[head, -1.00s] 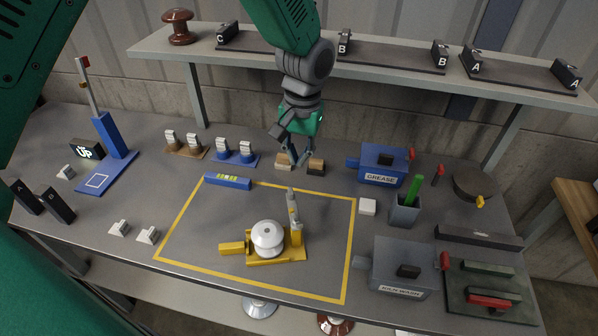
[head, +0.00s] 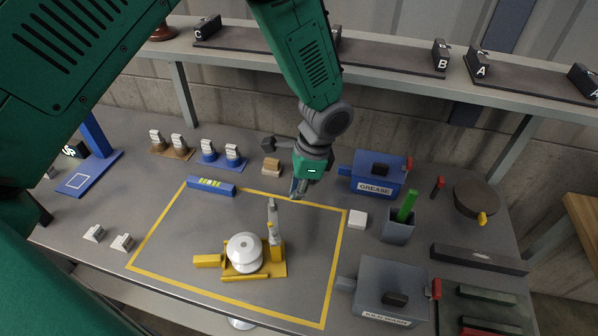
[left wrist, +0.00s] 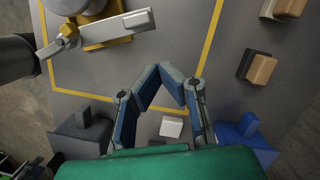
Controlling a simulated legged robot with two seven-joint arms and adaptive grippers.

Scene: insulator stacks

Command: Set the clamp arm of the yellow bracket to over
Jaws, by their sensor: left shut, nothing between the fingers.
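The yellow bracket (head: 265,270) stands in the yellow-outlined area of the table, with a white insulator (head: 244,252) on it. Its grey clamp arm (head: 273,217) points up from the yellow post at the right end, beside the insulator and not across it. In the left wrist view the clamp arm (left wrist: 100,32) shows at the upper left, with the yellow bracket (left wrist: 108,42) under it. My left gripper (head: 298,188) is shut and empty, above and behind the clamp arm, apart from it. Its fingers (left wrist: 166,78) meet at the tips in the wrist view. My right gripper is not in view.
A blue GREASE box (head: 376,177), a white block (head: 357,219) and a grey cup (head: 397,230) stand to the right. A grey box (head: 390,290) is at front right. A blue level (head: 211,187) lies at the back left of the outline. A shelf (head: 380,62) runs behind.

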